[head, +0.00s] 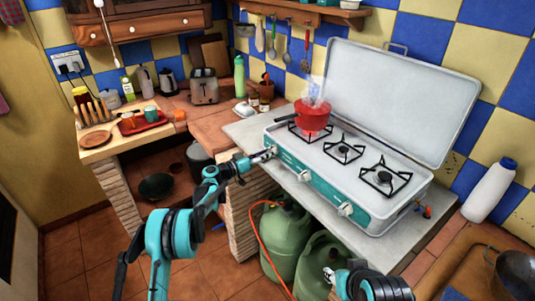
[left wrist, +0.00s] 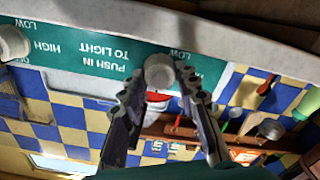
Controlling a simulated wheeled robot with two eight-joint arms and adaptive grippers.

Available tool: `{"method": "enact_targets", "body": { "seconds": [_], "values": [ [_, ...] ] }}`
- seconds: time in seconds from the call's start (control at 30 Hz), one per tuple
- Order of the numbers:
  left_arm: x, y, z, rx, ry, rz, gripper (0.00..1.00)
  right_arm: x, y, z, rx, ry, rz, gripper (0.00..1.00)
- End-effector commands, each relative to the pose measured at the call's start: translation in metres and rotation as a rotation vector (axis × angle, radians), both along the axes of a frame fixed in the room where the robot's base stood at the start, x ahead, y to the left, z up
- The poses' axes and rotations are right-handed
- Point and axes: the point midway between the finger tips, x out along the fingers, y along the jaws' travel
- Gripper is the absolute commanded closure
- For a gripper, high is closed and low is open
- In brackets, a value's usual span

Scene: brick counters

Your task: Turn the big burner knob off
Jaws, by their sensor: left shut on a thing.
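The camping stove (head: 350,175) stands on the counter with its lid up and a teal front panel. White knobs sit along the panel: a left knob (head: 273,150), a middle knob (head: 305,176) and a right knob (head: 346,209). My left gripper (head: 266,155) is at the left knob. In the left wrist view, the fingers of my left gripper (left wrist: 158,84) are shut on the white round knob (left wrist: 159,71), one on each side. My right gripper (head: 331,275) is low in front of the counter; its jaw opening is unclear.
A steaming red pot (head: 312,114) stands on the left burner. Green gas bottles (head: 287,238) with an orange hose are below the counter. A toaster (head: 204,87) and a red tray (head: 144,122) are at the left.

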Motion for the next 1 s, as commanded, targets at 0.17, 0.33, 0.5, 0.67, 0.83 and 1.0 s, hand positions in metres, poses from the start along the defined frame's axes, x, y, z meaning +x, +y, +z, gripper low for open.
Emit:
{"method": "enact_targets", "body": {
  "seconds": [0.17,0.33,0.5,0.67,0.83,1.0],
  "values": [
    [-0.001,0.0,-0.002,0.004,0.0,-0.003,0.98,0.0,0.0,0.0,0.0,0.0,0.0,0.6],
    [-0.001,0.0,-0.001,0.002,0.001,-0.002,0.48,0.0,0.0,0.0,0.0,0.0,0.0,0.6],
    [0.0,0.0,-0.001,0.001,0.001,-0.001,0.48,0.0,0.0,0.0,0.0,0.0,0.0,0.6],
    [-0.004,0.006,0.0,0.0,0.002,0.0,0.48,0.0,0.0,0.0,0.0,0.0,0.0,0.6],
    [-0.02,0.03,0.0,0.0,0.002,0.003,0.48,0.0,0.0,0.0,0.0,0.0,0.0,0.6],
    [-0.043,0.061,-0.001,0.001,0.001,0.003,0.48,0.0,0.0,0.0,0.0,0.0,0.0,0.6]
  ]
}}
